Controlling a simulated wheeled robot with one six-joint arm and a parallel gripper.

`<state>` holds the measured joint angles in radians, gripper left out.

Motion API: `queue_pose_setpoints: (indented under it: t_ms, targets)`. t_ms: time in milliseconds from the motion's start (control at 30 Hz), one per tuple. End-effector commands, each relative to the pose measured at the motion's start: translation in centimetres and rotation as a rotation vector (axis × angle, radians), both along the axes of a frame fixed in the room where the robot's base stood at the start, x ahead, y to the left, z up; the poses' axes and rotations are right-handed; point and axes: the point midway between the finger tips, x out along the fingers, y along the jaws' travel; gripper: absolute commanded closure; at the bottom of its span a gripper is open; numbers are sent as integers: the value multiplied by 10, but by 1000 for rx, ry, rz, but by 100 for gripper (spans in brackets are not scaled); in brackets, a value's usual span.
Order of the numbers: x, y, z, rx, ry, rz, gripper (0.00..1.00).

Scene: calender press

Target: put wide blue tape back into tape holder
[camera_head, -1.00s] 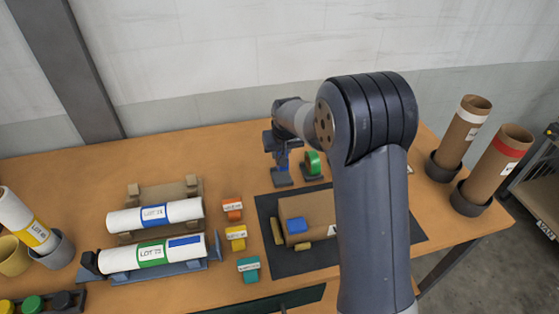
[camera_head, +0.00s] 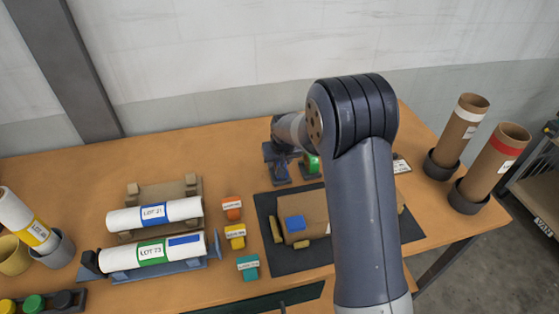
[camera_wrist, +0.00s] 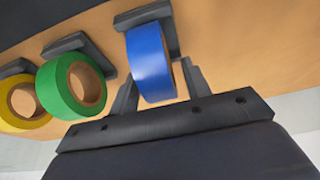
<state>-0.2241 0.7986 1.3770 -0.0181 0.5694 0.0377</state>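The wide blue tape (camera_wrist: 150,62) is a blue roll with a brown core in the wrist view. It sits between the two fingers of my gripper (camera_wrist: 158,72), which look closed on its sides. The far side of the roll is at a dark tape holder (camera_wrist: 125,20); whether it is fully seated there is hard to tell. In the head view my gripper (camera_head: 280,158) is low over the dark holder (camera_head: 281,179) at the back of the table, and my arm hides part of this area.
A green tape roll (camera_wrist: 55,92) and a yellow one (camera_wrist: 14,104) stand beside the blue one. A dark mat (camera_head: 265,225) with a brown block lies in front. White rolls (camera_head: 128,258) are at left, brown tubes (camera_head: 463,135) at right. The table's back left is clear.

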Motion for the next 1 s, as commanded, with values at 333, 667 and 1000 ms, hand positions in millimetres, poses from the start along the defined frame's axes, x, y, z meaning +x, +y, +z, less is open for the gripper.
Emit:
queue_pose_setpoints:
  t_ms: [333,667,1000]
  targets:
    - [0,0,4,0,0,0,53]
    - [-18,-3,49,1,-6,0,53]
    - [-40,-8,101,1,-3,0,53]
